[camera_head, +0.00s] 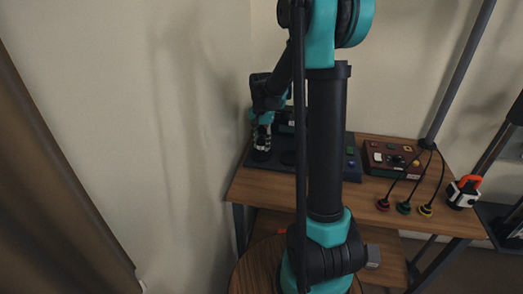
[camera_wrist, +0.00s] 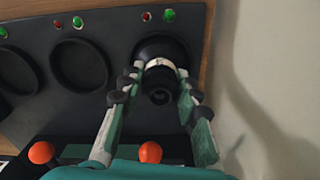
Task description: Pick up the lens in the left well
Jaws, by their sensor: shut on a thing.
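The lens (camera_wrist: 159,96) is a dark cylinder with a pale silver ring, at the end well of the black board (camera_wrist: 112,24). In the wrist view the two fingers of my gripper (camera_wrist: 157,80) close on it from both sides. In the head view my gripper (camera_head: 262,137) points down at the left end of the board (camera_head: 350,172), with the dark lens (camera_head: 261,155) below it. I cannot tell whether the lens is clear of the well floor. My arm hides much of the board in the head view.
Empty round wells (camera_wrist: 78,65) lie beside the lens in the wrist view, with small red and green lights along the edge. A wall (camera_wrist: 265,70) is close by. A red box (camera_head: 392,160) and cabled plugs (camera_head: 404,208) are on the wooden table (camera_head: 262,188).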

